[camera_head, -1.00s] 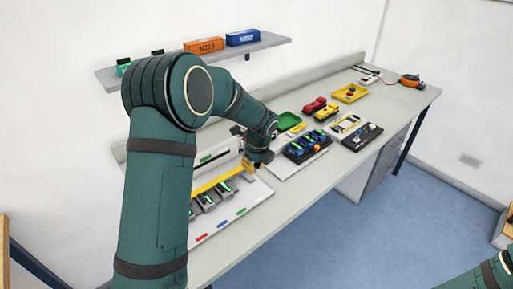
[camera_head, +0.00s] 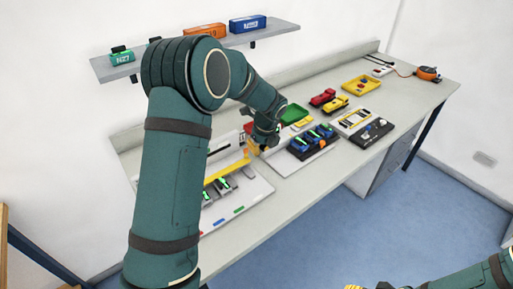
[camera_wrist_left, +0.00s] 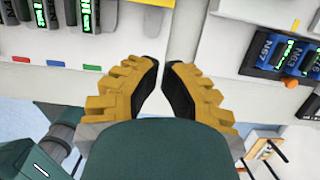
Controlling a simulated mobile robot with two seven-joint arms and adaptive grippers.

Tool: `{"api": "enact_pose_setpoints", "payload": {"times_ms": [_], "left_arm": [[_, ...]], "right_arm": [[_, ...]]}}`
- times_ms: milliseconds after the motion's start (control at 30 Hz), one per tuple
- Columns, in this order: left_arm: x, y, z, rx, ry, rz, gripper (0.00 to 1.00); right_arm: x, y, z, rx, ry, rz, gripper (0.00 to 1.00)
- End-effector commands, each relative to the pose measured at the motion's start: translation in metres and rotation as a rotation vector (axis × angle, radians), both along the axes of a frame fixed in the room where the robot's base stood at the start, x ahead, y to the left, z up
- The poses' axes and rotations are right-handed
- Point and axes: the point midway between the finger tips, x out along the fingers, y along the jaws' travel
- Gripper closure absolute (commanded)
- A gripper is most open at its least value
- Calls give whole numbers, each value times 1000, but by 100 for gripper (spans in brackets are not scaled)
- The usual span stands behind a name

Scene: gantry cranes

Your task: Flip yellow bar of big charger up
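The big charger (camera_head: 262,188) is a white board at the left of the bench, holding grey batteries (camera_head: 224,184) with green displays. Its yellow bar (camera_head: 226,171) lies low and slanted behind them, partly hidden by my left arm. My left gripper (camera_head: 252,147), with yellow fingers, is close to the bar's right end; I cannot tell whether they touch. In the left wrist view my left gripper (camera_wrist_left: 163,62) has its fingertips nearly together, with nothing seen between them. The charger's batteries (camera_wrist_left: 68,14) show there at upper left. My right gripper (camera_head: 366,287) is mostly cut off at the bottom edge.
A smaller charger with blue batteries (camera_head: 312,141) stands just right of my left gripper. Beyond it are a green tray (camera_head: 294,114), red car (camera_head: 322,97), yellow car (camera_head: 335,104) and yellow tray (camera_head: 361,85). A wall shelf (camera_head: 180,57) with boxes hangs above.

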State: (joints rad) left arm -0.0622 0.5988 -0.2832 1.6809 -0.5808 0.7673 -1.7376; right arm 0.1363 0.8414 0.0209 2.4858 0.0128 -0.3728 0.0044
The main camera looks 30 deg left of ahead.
Motion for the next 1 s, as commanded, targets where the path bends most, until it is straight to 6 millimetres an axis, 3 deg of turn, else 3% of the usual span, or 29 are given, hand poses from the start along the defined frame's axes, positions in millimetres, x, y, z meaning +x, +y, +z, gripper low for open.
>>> {"api": "enact_pose_setpoints", "payload": {"times_ms": [400,667,1000], "left_arm": [[7,19,-81,1,4,1,100],[20,50,-77,0,0,3,100],[23,55,-77,0,0,0,100]], "right_arm": [[0,0,-7,-2,0,0,53],[0,0,-4,-1,0,0,53],[0,0,-3,-1,0,0,53]]}}
